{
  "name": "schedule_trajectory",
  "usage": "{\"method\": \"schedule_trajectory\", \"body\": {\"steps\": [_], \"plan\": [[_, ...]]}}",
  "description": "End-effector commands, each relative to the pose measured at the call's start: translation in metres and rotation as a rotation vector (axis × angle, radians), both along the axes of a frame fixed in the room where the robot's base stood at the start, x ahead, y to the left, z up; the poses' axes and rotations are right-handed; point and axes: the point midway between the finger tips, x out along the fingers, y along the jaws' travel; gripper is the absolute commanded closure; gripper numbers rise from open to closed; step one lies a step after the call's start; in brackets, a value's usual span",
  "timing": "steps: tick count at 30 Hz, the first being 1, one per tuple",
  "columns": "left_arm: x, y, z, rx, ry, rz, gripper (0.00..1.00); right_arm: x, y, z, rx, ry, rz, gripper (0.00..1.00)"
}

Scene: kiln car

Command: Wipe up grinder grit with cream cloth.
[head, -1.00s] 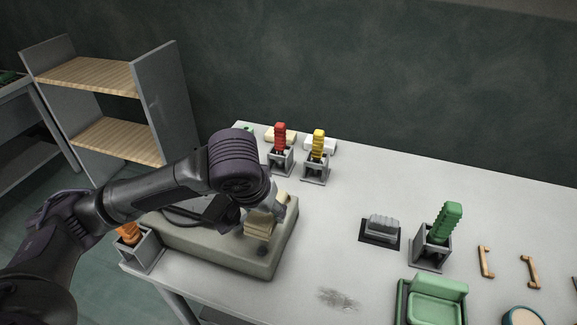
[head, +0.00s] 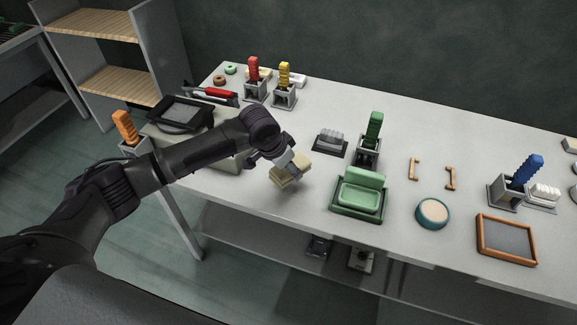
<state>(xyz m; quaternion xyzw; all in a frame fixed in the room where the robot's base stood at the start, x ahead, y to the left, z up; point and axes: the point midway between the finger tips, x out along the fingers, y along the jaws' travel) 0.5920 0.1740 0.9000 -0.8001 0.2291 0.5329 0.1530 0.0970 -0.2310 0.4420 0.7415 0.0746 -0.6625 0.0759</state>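The cream cloth (head: 291,169) is a folded pale block in my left gripper (head: 287,164), near the table's front edge, left of the green tray. The gripper is shut on it. The cloth looks tilted, and I cannot tell whether it touches the tabletop (head: 400,140). The grinder grit does not show clearly; the cloth and gripper cover the area where the grey smudge was. My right gripper is not in view.
A green tray (head: 359,209) with a green block stands right of the cloth. A grey brush (head: 330,141) and a green-handled tool in a holder (head: 372,133) stand behind. The grinder base (head: 225,160) is left, partly behind my arm.

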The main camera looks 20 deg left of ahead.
Motion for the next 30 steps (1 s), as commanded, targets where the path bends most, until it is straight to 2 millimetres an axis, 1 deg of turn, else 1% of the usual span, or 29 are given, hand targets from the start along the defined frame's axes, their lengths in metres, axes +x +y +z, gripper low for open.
{"method": "schedule_trajectory", "body": {"steps": [2,5,8,13,15,17,24,30], "plan": [[0.0,0.0,0.0,0.0,0.0,0.0,0.94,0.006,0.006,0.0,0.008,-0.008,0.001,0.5],[0.0,0.0,0.0,0.0,0.0,0.0,0.94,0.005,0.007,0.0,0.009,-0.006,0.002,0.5],[0.0,0.0,0.002,0.0,0.0,0.001,0.94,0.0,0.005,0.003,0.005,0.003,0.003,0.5],[-0.001,0.0,0.003,0.001,0.001,0.002,0.94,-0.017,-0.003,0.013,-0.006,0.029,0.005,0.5],[-0.001,0.0,-0.009,0.001,0.002,0.002,0.94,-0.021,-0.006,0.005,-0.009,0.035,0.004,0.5],[-0.001,0.0,-0.015,0.0,0.001,0.001,0.94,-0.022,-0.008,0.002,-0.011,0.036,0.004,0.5],[-0.001,0.0,-0.041,0.001,0.001,0.002,0.94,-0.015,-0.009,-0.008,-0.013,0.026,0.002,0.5],[0.0,0.0,-0.051,0.0,-0.001,0.001,0.94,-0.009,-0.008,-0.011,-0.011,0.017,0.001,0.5]]}}
